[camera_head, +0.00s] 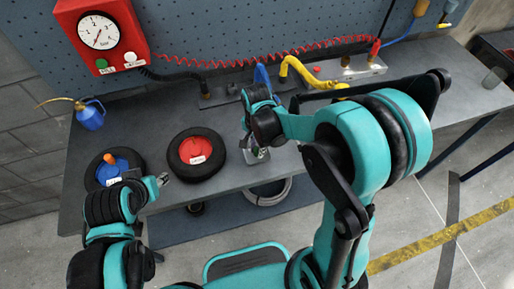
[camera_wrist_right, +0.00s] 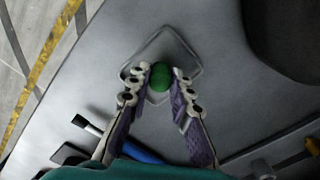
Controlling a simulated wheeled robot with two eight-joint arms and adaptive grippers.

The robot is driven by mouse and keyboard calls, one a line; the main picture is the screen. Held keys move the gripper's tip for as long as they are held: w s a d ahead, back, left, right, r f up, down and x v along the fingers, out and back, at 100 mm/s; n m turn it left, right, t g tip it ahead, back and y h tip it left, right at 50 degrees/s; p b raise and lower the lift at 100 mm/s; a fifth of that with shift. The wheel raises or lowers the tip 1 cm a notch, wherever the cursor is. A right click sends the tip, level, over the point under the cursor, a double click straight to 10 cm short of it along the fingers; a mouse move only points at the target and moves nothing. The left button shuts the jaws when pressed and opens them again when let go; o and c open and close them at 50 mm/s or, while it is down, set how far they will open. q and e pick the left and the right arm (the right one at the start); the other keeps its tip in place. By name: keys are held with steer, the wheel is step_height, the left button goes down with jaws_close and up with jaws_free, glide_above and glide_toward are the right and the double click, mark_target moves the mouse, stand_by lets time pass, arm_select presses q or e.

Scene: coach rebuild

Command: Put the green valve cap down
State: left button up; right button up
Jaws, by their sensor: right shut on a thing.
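The green valve cap (camera_wrist_right: 160,76) is between the fingertips of my right gripper (camera_wrist_right: 158,78) in the right wrist view. The gripper is shut on it. Behind the cap is a shallow grey square dish (camera_wrist_right: 164,40) on the bench; I cannot tell whether the cap touches it. In the head view my right gripper (camera_head: 254,145) is over the dish (camera_head: 258,158) near the front edge, and the cap is hidden. My left gripper (camera_head: 162,180) is at the front edge by the wheels; its jaws are too small to read.
On the grey bench (camera_head: 300,160) lie a wheel with a red hub (camera_head: 196,150) and one with a blue hub (camera_head: 113,168). A blue oil can (camera_head: 90,115) stands at left. Hoses lie at the back. A blue-handled brush (camera_wrist_right: 140,151) lies near my right gripper.

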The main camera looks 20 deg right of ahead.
mark_target(257, 148)
steer(key=o, duration=0.8)
steer(key=shift+f, duration=0.1)
steer(key=shift+r+p, duration=0.3)
steer(key=shift+p, duration=0.05)
step_height(257, 148, up, 11)
steer(key=p, duration=0.3)
steer(key=s+d+r+n+t, duration=0.1)
steer(key=s+n+t, duration=0.1)
steer(key=s+n, duration=0.1)
steer(key=s+d+r+n+t, duration=0.2)
steer(key=s+n, duration=0.2)
steer(key=s+d+r+n+t, duration=0.1)
steer(key=s+r+n+t, duration=0.1)
steer(key=s+n+t, duration=0.1)
steer(key=shift+s+d+r+n, duration=0.15)
steer(key=shift+d+r+n, duration=0.1)
steer(key=shift+d+n, duration=0.15)
steer(key=shift+f, duration=0.1)
